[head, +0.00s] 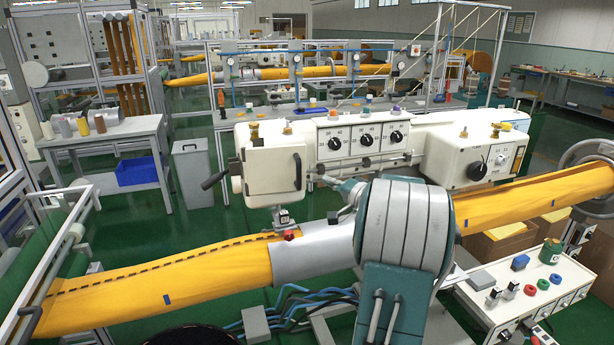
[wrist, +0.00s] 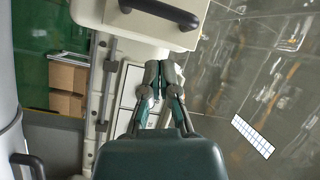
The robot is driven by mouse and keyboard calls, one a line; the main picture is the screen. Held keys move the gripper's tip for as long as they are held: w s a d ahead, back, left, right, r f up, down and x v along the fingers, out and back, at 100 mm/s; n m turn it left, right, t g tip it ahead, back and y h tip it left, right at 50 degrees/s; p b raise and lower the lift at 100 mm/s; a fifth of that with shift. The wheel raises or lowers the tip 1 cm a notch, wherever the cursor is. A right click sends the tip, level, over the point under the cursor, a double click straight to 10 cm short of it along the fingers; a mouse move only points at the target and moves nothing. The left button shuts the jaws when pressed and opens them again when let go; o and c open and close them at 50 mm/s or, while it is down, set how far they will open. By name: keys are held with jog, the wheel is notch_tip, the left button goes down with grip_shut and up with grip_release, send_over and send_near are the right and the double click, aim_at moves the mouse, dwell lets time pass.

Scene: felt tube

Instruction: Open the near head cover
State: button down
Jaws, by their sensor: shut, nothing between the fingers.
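The near head (head: 240,190) is a white box at the left end of the long white machine, above the yellow felt tube. Its square front cover (head: 275,168) looks closed, with a dark upright handle (head: 297,171) at its right edge. In the wrist view the handle (wrist: 160,12) is a black bar at the top, on the white cover (wrist: 140,30). My gripper (wrist: 162,66) is shut and empty, its tips just below the handle in the picture and apparently apart from it. In the head view my gripper (head: 335,184) shows right of the cover, partly hidden by my arm.
The yellow felt tube (head: 160,281) runs across the front through a grey sleeve (head: 312,252). A dark lever (head: 214,180) sticks out left of the near head. A dial panel (head: 362,139) and rail lie to its right. A control console (head: 535,285) stands at lower right.

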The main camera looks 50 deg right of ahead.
jog(key=s+f+m+y, duration=0.1)
jog(key=s+m+y, duration=0.1)
jog(key=m, duration=0.1)
send_near(292, 171)
jog(key=w, duration=0.5)
jog(key=shift+w+d+r, duration=0.1)
jog(key=shift+d, duration=0.15)
jog(key=shift+a+m+h, duration=0.1)
jog(key=shift+m+h, duration=0.2)
jog(key=shift+s+a+m+h, duration=0.45)
jog(key=shift+a+h, duration=0.1)
jog(key=shift+h, duration=0.15)
